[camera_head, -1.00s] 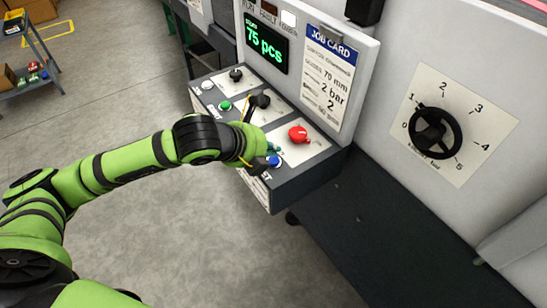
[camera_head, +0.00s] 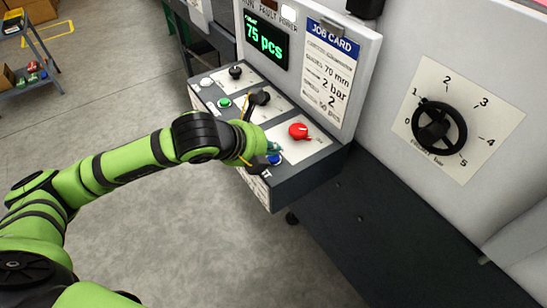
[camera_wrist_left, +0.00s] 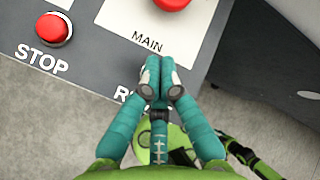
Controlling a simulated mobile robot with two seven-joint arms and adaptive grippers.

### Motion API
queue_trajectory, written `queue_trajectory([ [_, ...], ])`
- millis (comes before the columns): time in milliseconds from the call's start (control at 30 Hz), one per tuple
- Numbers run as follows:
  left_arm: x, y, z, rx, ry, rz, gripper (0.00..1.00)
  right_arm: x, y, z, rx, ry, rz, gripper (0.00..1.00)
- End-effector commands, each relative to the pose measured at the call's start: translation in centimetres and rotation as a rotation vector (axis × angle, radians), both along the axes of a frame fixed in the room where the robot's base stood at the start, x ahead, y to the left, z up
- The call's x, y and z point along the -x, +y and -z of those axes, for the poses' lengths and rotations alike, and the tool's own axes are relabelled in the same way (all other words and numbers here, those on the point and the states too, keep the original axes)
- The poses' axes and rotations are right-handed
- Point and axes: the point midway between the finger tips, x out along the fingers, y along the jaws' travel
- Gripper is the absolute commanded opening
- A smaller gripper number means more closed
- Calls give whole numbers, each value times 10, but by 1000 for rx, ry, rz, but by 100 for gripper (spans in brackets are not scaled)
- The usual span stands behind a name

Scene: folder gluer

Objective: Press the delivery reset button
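The blue button (camera_head: 274,159) sits at the front right corner of the dark control panel (camera_head: 305,178). My left gripper (camera_head: 272,148) is right at this button and partly covers it; contact cannot be made out. In the left wrist view the teal fingers (camera_wrist_left: 158,75) are shut with their tips together and nothing visible between them. They lie over the panel's front edge, beside a label starting with "R" and below "MAIN". The blue button is hidden behind the fingers there.
A red rotary switch (camera_head: 300,131) is just behind the blue button. A red STOP button (camera_wrist_left: 53,29) is to the left in the wrist view. A green button (camera_head: 224,102) and black levers share the panel. A black handwheel (camera_head: 438,128) is on the right wall.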

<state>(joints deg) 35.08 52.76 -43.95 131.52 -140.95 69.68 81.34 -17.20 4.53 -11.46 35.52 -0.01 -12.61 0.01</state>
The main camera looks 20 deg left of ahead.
Motion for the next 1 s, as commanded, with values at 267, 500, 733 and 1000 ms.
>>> queue_trajectory([
  [267, 0, 0, 0, 1, 0, 1, 0, 0, 0, 0, 0, 0, 0, 40],
  [500, 0, 0, 1, 1, 0, 1, 0, 0, 0, 2, 0, 0, 0, 40],
  [733, 0, 0, 3, 0, -2, 1, 0, 0, 0, 5, 0, 0, 0, 40],
  [1000, 0, 0, 5, 0, -2, 1, 0, 0, 0, 8, 0, 0, 0, 40],
])
